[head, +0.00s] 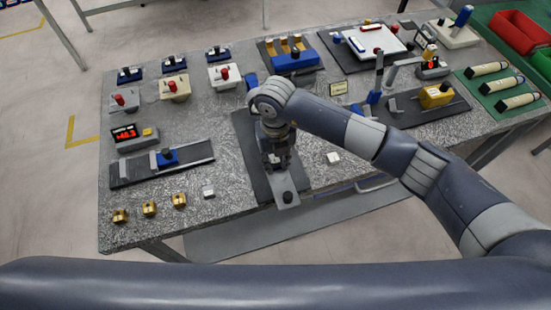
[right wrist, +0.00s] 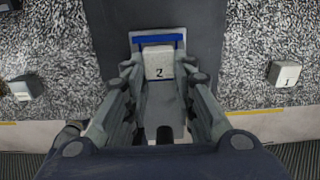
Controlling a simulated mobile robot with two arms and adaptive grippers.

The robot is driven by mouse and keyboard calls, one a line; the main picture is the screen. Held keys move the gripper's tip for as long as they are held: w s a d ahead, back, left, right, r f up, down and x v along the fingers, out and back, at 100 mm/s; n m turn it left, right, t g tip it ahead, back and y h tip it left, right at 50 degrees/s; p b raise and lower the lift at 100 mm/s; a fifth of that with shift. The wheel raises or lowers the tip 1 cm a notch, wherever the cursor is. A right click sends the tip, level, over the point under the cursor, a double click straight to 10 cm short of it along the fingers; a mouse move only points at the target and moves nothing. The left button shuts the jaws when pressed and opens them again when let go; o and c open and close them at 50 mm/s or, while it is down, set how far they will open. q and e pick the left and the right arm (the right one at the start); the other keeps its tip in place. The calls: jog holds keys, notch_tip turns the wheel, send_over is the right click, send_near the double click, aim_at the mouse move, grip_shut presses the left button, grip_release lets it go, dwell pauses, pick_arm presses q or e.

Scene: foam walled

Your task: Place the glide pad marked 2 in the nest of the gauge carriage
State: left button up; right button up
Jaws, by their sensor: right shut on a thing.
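The white glide pad marked 2 (right wrist: 158,63) is between the fingertips of my right gripper (right wrist: 160,82) in the right wrist view. The gripper is shut on it. A blue edging (right wrist: 158,38) of the gauge carriage's nest shows behind and beside the pad; whether the pad rests on the floor of the nest cannot be told. The carriage's light grey plate with a black knob (head: 287,196) shows below my right gripper (head: 277,160) in the head view. There the pad is hidden by the gripper. My left gripper is out of view.
A pad marked 1 (right wrist: 283,75) lies to the right on the speckled table, and another pale pad (right wrist: 25,88) lies to the left. Brass blocks (head: 150,208) stand at the front left. A rail with a blue slider (head: 167,157) lies left. The table's front edge is close.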

aim_at(276, 163)
jog(key=o, duration=0.9)
jog(key=shift+o, duration=0.2)
jog(key=shift+r+p, duration=0.55)
jog(key=shift+p, duration=0.05)
notch_tip(276, 163, up, 12)
jog(key=b, duration=0.4)
